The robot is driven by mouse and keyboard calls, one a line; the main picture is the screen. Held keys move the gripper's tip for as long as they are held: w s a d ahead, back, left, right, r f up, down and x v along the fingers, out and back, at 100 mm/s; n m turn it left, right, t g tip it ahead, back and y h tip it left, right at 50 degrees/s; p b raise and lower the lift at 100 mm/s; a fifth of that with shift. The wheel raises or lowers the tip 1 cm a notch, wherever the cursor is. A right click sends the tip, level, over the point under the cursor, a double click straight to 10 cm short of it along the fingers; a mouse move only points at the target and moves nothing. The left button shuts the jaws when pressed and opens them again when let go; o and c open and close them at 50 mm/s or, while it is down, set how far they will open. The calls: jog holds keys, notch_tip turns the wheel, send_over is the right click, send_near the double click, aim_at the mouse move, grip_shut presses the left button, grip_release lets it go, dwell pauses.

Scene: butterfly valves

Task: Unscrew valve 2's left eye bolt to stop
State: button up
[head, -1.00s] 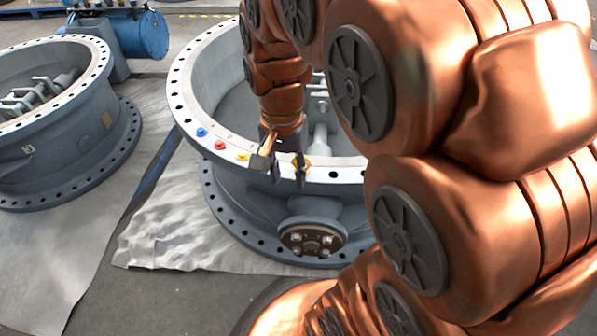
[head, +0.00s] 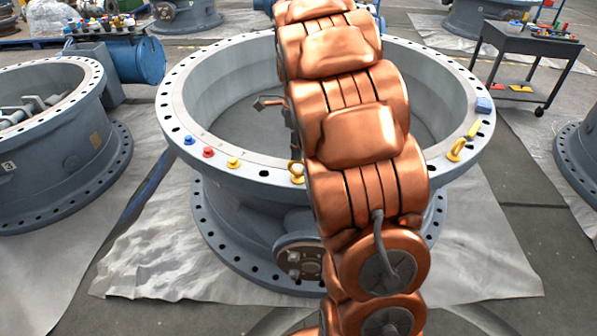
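The big grey ring-shaped valve (head: 215,176) in the middle has a pale, drilled top flange. Its left yellow eye bolt (head: 296,168) stands on the near flange, partly hidden by my copper arm. Whether its base touches the flange is hard to see. The right yellow eye bolt (head: 456,150) stands on the right side of the flange. My arm crosses in front of the valve. A small part of what seems to be my gripper (head: 268,102) shows left of the arm, over the opening and apart from the left eye bolt. The rest is hidden, so its opening cannot be judged.
Blue (head: 189,140), red (head: 208,152) and yellow (head: 233,162) pieces sit on the flange left of the eye bolt. Another valve (head: 60,165) stands left, and a dark cart (head: 525,45) stands back right.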

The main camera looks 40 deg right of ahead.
aim_at(298, 176)
notch_tip(298, 176, down, 7)
jog(key=shift+f, duration=0.15)
jog(key=shift+c, duration=0.3)
jog(key=shift+s, duration=0.1)
grip_shut()
